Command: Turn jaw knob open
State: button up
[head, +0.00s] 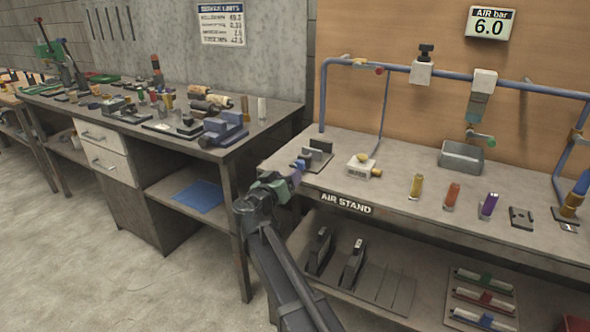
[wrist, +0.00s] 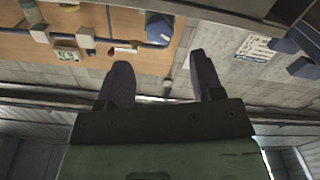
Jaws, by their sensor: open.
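A small grey jaw fixture (head: 319,147) with upright plates stands at the left front of the air stand. A small blue part (head: 300,163) shows at its left side, close to my gripper; it may be the jaw knob, but I cannot tell for sure. My gripper (head: 296,176) is at the stand's left front edge, beside the fixture. Whether it touches the blue part is unclear. In the wrist view my gripper (wrist: 162,68) has its two dark fingers apart with nothing visible between them. The fixture and knob cannot be made out in the wrist view.
A brass-and-white valve block (head: 364,167) sits right of the fixture. Several coloured cylinders, including an orange one (head: 451,196), stand farther right. Blue piping (head: 450,76) runs above the stand. A workbench (head: 270,118) with a blue-grey vise (head: 225,128) is on the left.

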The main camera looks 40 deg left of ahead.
jog(key=shift+s+d, duration=0.15)
jog(key=shift+s, duration=0.65)
jog(key=shift+s+d, duration=0.15)
jog(key=shift+s, duration=0.65)
jog(key=shift+d, duration=0.1)
